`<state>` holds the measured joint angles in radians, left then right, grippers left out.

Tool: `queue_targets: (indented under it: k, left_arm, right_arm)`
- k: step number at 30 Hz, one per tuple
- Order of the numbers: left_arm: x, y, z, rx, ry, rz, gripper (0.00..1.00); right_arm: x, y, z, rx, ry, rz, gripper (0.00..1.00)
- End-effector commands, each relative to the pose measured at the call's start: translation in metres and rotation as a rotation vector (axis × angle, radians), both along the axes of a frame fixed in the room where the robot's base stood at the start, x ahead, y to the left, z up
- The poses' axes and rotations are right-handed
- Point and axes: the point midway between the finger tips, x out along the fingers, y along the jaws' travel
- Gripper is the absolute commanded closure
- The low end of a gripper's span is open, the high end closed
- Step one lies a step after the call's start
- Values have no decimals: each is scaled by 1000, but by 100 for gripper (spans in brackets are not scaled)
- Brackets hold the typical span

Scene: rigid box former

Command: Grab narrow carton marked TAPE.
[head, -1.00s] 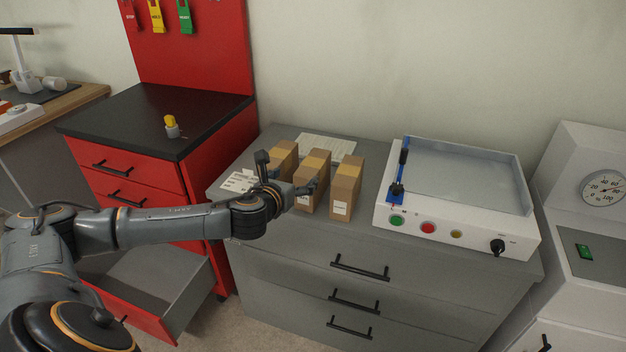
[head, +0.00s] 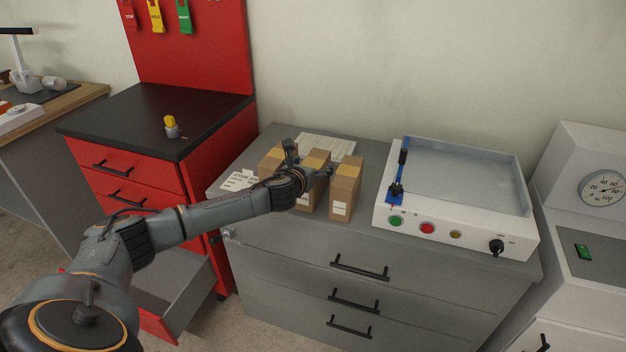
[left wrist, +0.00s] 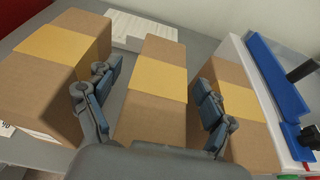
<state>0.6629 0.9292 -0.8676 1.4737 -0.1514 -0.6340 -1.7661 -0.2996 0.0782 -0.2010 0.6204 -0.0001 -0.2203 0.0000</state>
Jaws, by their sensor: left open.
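Three brown cartons with yellow tape stand in a row on the grey cabinet: a left one (head: 269,161), a middle one (head: 317,158) and a right one (head: 346,182). The right one has a white label on its front; its print is too small to read. My left gripper (head: 308,163) is open at the middle carton. In the left wrist view, the fingers of the left gripper (left wrist: 155,78) are on either side of the middle carton (left wrist: 158,85), in the gaps toward its neighbours. The middle carton's label is mostly hidden by my arm. My right gripper is out of view.
White paper sheets (head: 328,146) lie behind the cartons. A white tray machine with buttons (head: 453,228) stands to their right. A red cabinet with a black top (head: 150,112) stands left, its lower drawer open. The gaps between cartons are narrow.

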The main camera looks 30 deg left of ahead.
Motion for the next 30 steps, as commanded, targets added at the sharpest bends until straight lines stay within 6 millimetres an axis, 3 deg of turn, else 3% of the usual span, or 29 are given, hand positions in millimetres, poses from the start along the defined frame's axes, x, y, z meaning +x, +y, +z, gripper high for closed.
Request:
queue_targets:
  k: [10, 22, 30]
  left_arm:
    - [7, 1, -2, -1, 0, -1, 17]
    - [7, 2, -2, -1, 0, 0, 97]
    - [7, 2, 0, -1, -3, -1, 100]
  right_arm:
    - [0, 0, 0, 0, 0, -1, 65]
    - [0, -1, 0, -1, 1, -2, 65]
    - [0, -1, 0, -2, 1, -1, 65]
